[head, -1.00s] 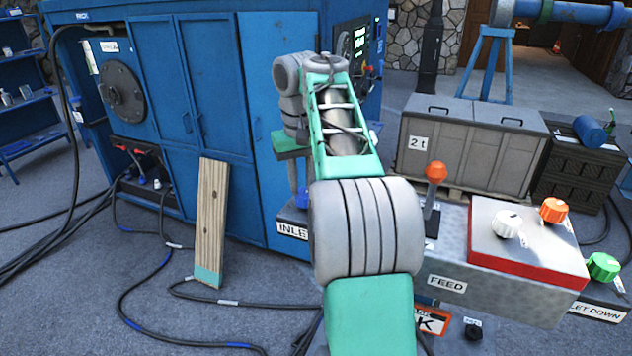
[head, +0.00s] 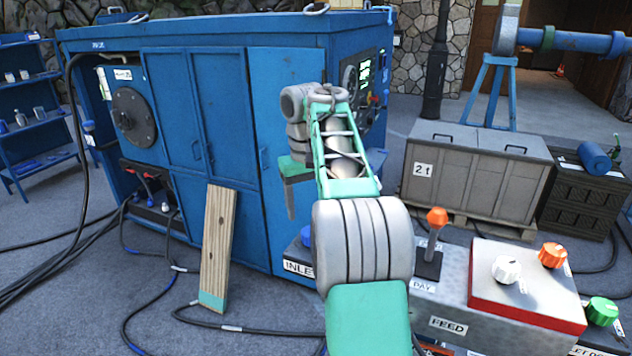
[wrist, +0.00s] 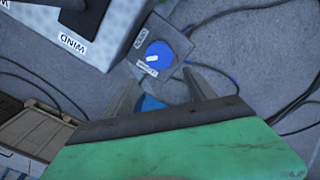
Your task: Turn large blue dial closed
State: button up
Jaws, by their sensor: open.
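A blue dial (wrist: 158,55) with a white pointer mark sits on a small grey box in the wrist view, just beyond my fingertips. White labels lie beside it, too small to read surely. My gripper (wrist: 160,80) is open and empty, its two fingers pointing toward the dial and apart from it. Another blue patch (wrist: 150,102) shows between the fingers, mostly hidden by my gripper; I cannot tell what it is. In the head view, a blue knob (head: 305,236) by the INLET label is partly hidden behind my arm.
The grey FEED console (head: 452,300), with an orange-topped lever (head: 436,218) and white and orange knobs, stands right of my arm. A green knob (head: 602,311) is farther right. A blue cabinet (head: 215,130), a leaning plank (head: 216,245) and floor cables are to the left.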

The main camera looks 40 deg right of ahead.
jog(key=r, duration=0.3)
jog(key=shift+w+a+r, duration=0.15)
jog(key=shift+w+r, duration=0.05)
jog(key=shift+r, duration=0.2)
notch_tip(320, 180, up, 8)
jog(key=shift+s+a+f, duration=0.15)
jog(key=shift+s+a, duration=0.05)
jog(key=shift+s, duration=0.05)
dwell(0.3)
